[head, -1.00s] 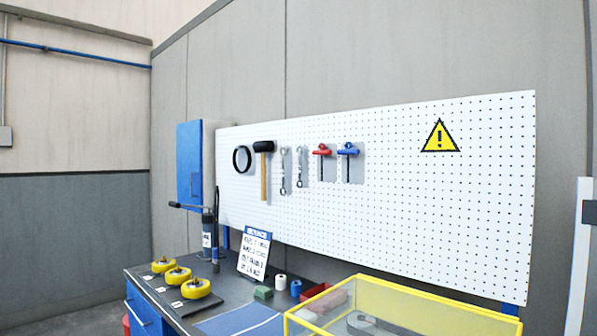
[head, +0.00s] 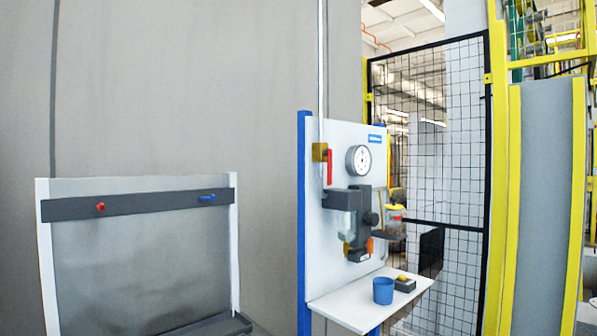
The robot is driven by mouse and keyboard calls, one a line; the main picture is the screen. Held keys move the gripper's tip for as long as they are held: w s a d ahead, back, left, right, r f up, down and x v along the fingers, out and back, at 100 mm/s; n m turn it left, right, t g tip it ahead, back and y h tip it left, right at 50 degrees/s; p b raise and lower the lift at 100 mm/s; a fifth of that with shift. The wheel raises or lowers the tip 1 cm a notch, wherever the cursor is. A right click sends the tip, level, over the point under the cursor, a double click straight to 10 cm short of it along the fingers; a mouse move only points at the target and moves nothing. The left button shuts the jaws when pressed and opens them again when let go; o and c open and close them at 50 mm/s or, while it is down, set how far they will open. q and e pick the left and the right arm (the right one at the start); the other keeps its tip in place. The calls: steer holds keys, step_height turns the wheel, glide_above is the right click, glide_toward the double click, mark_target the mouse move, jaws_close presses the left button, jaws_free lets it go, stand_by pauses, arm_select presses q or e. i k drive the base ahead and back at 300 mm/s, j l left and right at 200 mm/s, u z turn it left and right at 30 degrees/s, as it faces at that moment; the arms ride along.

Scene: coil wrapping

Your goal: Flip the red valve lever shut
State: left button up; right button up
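The red valve lever (head: 329,167) is on a brass-coloured valve body (head: 319,152) at the upper left of a white panel with blue posts. The lever hangs straight down, beside a thin pipe that runs up the wall. A round white gauge (head: 358,159) sits to its right. Neither of my grippers shows in the head view.
A white shelf (head: 345,309) juts out below the panel, with a blue cup (head: 383,290) on it. A grey-railed rack (head: 135,204) stands to the left. A black mesh fence (head: 463,150) with yellow posts is behind at the right.

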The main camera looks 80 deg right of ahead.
mark_target(327, 152)
steer(key=z, duration=2.8)
steer(key=i+l, duration=0.7)
steer(key=i+l+z, duration=0.1)
steer(key=i+l, duration=0.6)
steer(key=l, duration=0.2)
